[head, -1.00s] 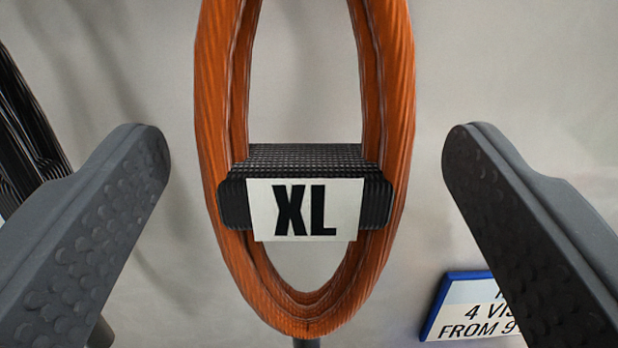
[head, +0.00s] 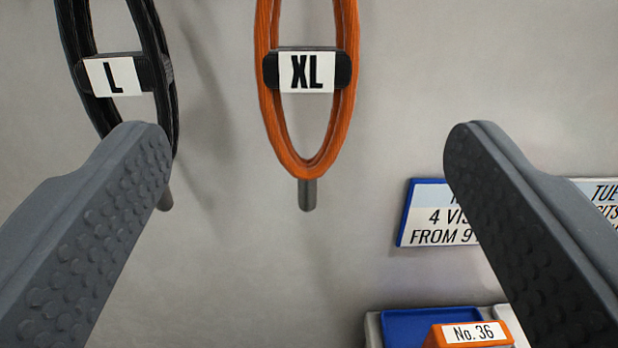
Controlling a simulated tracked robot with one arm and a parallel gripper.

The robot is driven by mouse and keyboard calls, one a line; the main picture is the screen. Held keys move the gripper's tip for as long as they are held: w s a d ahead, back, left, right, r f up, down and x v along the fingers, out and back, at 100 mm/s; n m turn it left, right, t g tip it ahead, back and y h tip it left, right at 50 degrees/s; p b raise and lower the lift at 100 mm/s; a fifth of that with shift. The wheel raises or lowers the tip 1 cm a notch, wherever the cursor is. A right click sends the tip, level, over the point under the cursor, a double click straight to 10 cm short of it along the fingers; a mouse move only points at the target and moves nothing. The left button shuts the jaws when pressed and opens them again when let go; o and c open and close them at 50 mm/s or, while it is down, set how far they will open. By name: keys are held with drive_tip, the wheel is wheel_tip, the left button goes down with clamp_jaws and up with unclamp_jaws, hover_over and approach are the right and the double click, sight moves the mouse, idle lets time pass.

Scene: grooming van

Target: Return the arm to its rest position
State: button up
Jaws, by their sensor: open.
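My gripper (head: 308,150) is open and empty, its two dark grey textured fingers wide apart on the left and right of the picture. Between and beyond the fingertips, an orange loop (head: 266,100) with a black band and a white "XL" label (head: 306,72) hangs against the grey wall. It is clear of both fingers. A grey peg end (head: 307,195) shows just below the loop. No part of a rest position is identifiable in view.
A black loop labelled "L" (head: 115,76) hangs at upper left, partly behind the left finger. A blue-edged sign (head: 432,215) and a second sign (head: 603,200) are partly behind the right finger. Below are a blue tray (head: 410,325) and an orange item labelled "No. 36" (head: 470,334).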

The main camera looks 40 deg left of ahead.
drive_tip(key=w+d+r+m+t+h, duration=0.1)
drive_tip(key=w+d+r+m+h, duration=0.15)
drive_tip(key=d+r, duration=0.75)
drive_tip(key=w+d+r+m+h, duration=0.2)
drive_tip(key=w+d+r+h, duration=0.35)
drive_tip(key=d, duration=0.85)
drive_tip(key=s+d+r+m+h, duration=0.1)
drive_tip(key=s+d+r, duration=0.3)
drive_tip(key=d, duration=0.3)
drive_tip(key=s+d+r+m+h, duration=0.1)
drive_tip(key=s+d+r+h, duration=0.1)
drive_tip(key=s+d+r, duration=0.2)
drive_tip(key=s+d+r+m+h, duration=0.1)
drive_tip(key=s+d+r, duration=0.2)
drive_tip(key=d+r, duration=0.4)
drive_tip(key=d, duration=0.4)
drive_tip(key=shift+s+d+r, duration=0.3)
drive_tip(key=shift+s+r, duration=0.05)
drive_tip(key=shift+s, duration=0.05)
drive_tip(key=shift+m, duration=0.25)
